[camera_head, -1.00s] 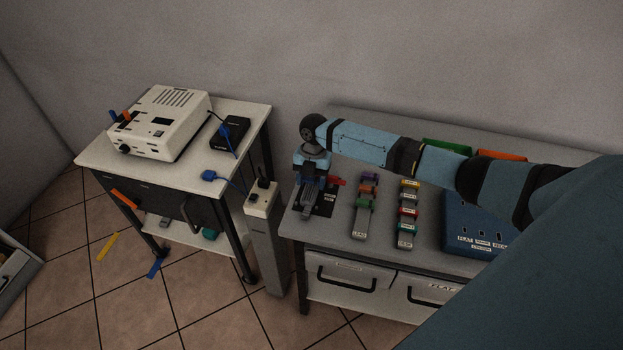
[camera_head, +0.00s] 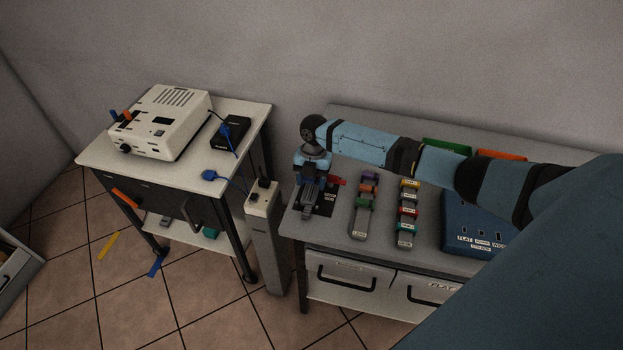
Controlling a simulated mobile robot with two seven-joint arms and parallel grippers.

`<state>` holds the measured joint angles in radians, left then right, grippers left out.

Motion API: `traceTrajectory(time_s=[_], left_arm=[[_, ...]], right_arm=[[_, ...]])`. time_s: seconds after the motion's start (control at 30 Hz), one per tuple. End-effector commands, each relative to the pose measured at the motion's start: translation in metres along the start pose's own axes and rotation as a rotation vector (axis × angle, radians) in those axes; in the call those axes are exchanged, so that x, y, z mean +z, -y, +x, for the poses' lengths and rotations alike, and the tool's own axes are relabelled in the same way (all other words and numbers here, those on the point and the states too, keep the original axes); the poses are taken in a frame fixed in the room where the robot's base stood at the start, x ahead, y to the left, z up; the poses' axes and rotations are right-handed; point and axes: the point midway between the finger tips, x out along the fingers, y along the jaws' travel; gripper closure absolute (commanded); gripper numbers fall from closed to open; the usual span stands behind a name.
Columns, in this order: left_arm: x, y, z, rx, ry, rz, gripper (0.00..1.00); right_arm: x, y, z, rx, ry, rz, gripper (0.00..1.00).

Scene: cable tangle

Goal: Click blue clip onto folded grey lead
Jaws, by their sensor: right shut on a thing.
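My right gripper (camera_head: 307,208) points down over the front left part of the grey bench, at the left edge of a small black labelled mat (camera_head: 325,199). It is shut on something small. The fingers hide that thing, and I cannot make out its colour or shape. I cannot pick out the blue clip or the folded grey lead for certain. A grey rail (camera_head: 359,224) labelled "LEAD" stands right of the mat with purple, red, orange and green clips. A second rail (camera_head: 405,235) carries several coloured clips. My left gripper is not in view.
A small red thing (camera_head: 338,181) lies by the mat. A blue labelled box (camera_head: 465,222) stands farther right. Left of the bench are a socket post (camera_head: 262,200) and a white table (camera_head: 190,172) with a cream device (camera_head: 160,122), black adapter (camera_head: 229,132) and blue cables.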

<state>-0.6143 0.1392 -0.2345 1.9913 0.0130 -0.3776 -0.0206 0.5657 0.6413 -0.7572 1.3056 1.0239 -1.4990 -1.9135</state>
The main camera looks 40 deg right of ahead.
Motion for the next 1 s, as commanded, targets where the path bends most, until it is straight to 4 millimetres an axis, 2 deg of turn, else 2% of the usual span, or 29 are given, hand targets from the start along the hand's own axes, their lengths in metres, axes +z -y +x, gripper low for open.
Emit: traceTrajectory(time_s=[0.47,1.0], left_arm=[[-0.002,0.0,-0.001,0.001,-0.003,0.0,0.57],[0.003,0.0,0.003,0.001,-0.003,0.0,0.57]], right_arm=[[0.0,0.0,0.002,-0.001,0.0,0.0,0.61],[0.003,0.0,0.014,-0.001,0.0,0.0,0.61]])
